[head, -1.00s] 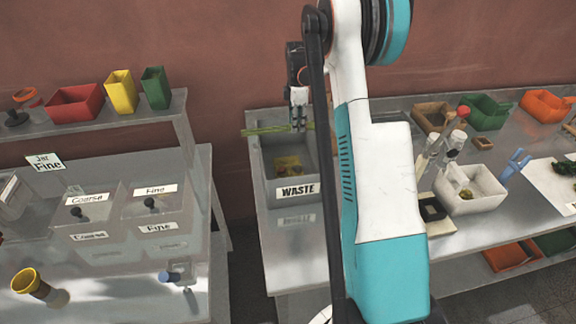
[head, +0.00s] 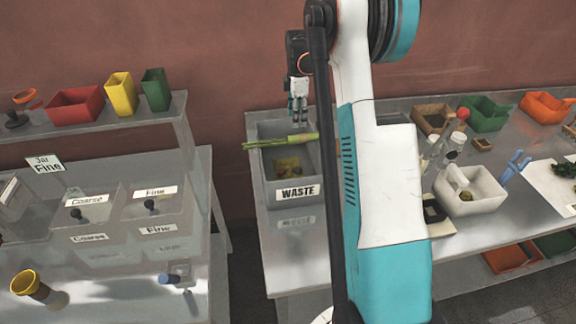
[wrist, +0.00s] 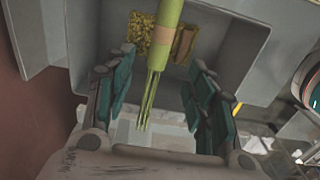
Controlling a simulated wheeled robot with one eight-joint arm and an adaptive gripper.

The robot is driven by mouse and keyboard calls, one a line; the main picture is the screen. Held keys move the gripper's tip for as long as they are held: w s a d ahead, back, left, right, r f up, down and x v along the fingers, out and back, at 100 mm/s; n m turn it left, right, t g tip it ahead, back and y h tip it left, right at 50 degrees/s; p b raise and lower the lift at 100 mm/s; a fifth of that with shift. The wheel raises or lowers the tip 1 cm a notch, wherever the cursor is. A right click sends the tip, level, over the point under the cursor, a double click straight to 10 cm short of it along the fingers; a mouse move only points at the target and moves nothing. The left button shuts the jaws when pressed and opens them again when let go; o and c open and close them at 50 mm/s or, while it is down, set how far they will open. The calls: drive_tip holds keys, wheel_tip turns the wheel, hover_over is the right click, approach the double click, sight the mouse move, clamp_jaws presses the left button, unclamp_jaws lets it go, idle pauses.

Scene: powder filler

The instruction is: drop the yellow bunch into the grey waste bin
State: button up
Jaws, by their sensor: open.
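The yellow-green bunch (head: 285,141) of thin stalks spans the upper part of the grey waste bin (head: 262,185), which is labelled WASTE. Its left end shows over the bin's left rim; I cannot tell whether it rests there or is in mid-air. My gripper (head: 298,122) is above it, fingers pointing down. In the wrist view the bunch (wrist: 163,45), with a tan band, shows between the spread fingers of my open gripper (wrist: 160,98), with gaps on both sides. The bin's wall (wrist: 235,45) shows behind.
Yellowish and brown scraps (head: 287,165) lie on the bin's floor. A white bin (head: 470,200) and bottles stand to the right, beyond my arm. A grey bench (head: 100,265) with Coarse and Fine boxes is to the left, across a gap. The wall is close behind.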

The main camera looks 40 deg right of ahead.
wheel_tip(320, 180, up, 8)
idle(0.5)
